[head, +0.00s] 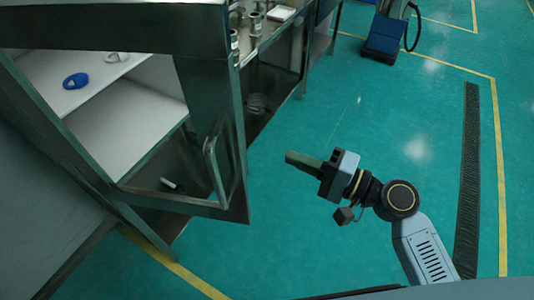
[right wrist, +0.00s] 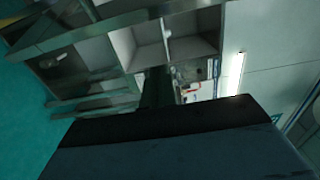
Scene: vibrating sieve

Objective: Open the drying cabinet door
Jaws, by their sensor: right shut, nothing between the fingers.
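The drying cabinet (head: 110,22) stands at the left in the head view. Its door (head: 238,185) is a dark metal frame, and white shelves show through it. A vertical bar handle (head: 212,170) sits near the door's right edge. My right gripper (head: 292,158) is shut and empty, out over the floor to the right of the handle and clearly apart from it. In the right wrist view, my gripper's dark body (right wrist: 170,140) covers much of the lower part. My left gripper is out of view.
A blue ring (head: 76,81) and a white ring (head: 116,57) lie on the upper shelf. A bench (head: 262,85) with metal cups stands behind the cabinet. A blue-topped wheeled unit (head: 385,35) is at the back. The green floor around my right arm is clear.

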